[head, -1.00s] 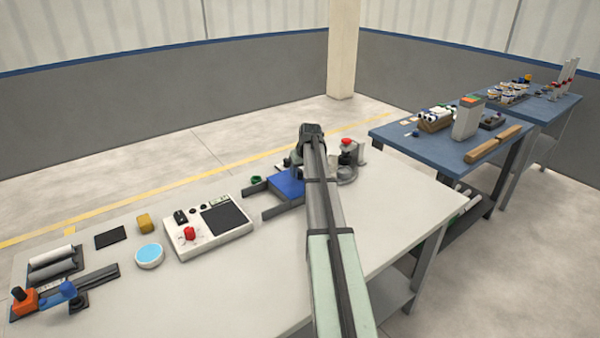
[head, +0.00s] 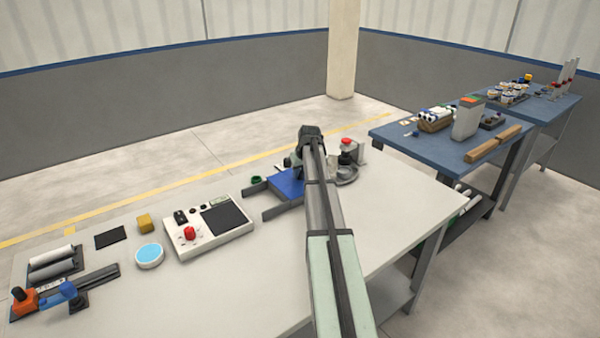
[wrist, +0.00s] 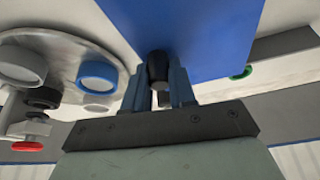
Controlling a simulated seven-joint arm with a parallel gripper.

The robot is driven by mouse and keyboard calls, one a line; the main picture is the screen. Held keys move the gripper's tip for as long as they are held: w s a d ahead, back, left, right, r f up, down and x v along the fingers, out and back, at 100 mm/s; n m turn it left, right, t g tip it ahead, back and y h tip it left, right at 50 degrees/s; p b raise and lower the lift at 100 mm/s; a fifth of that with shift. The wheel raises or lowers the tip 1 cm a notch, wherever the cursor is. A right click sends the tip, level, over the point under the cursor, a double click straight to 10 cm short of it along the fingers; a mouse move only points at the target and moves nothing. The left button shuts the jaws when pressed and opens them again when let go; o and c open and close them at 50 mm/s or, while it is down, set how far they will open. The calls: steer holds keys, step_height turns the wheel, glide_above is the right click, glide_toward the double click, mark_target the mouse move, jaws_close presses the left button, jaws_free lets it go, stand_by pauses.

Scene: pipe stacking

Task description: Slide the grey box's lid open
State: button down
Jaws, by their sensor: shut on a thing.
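The grey box, with long grey side walls (head: 284,209), lies near the table's far edge in the head view. Its flat blue lid (head: 287,184) is partly hidden behind my arm. In the wrist view the blue lid (wrist: 205,35) fills the top middle, with a black knob (wrist: 158,66) at its edge. My gripper (wrist: 159,82) has its two blue-grey fingers either side of this knob and is shut on it. In the head view the gripper is mostly hidden by my arm.
A white control panel (head: 190,235) with a red knob stands left of the box. A round grey fixture (head: 345,174) and a red-button post (head: 348,145) stand close on the right. A green ring (head: 255,180) lies beside the box. The table's near right is clear.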

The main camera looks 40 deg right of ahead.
mark_target(276, 186)
stand_by(0.3)
steer(key=a, duration=1)
steer(key=shift+a, duration=0.2)
steer(key=c, duration=0.9)
jaws_free()
steer(key=v, duration=1.4)
